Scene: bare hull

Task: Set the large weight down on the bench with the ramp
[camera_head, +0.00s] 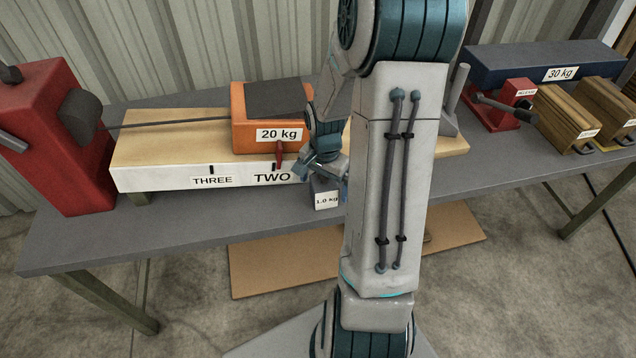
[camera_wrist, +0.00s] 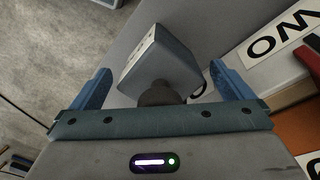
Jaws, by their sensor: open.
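A grey block-shaped weight (camera_head: 327,197) labelled 1.0 kg is at the front edge of the grey bench (camera_head: 80,245), just in front of the wood-topped track marked THREE and TWO (camera_head: 150,150). In the wrist view the weight (camera_wrist: 160,60) shows its top knob toward me. My gripper (camera_head: 325,172) is open just above it. In the wrist view the fingers (camera_wrist: 160,85) stand apart on both sides of the knob, with gaps visible. My arm hides the middle of the track. The contact under the weight is hard to see.
An orange 20 kg box (camera_head: 258,120) sits on the track close behind my gripper, with a red hook on its front. A red winch post (camera_head: 65,140) stands left. A blue 30 kg block (camera_head: 530,62), a red release device (camera_head: 508,105) and wooden blocks (camera_head: 572,115) are right.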

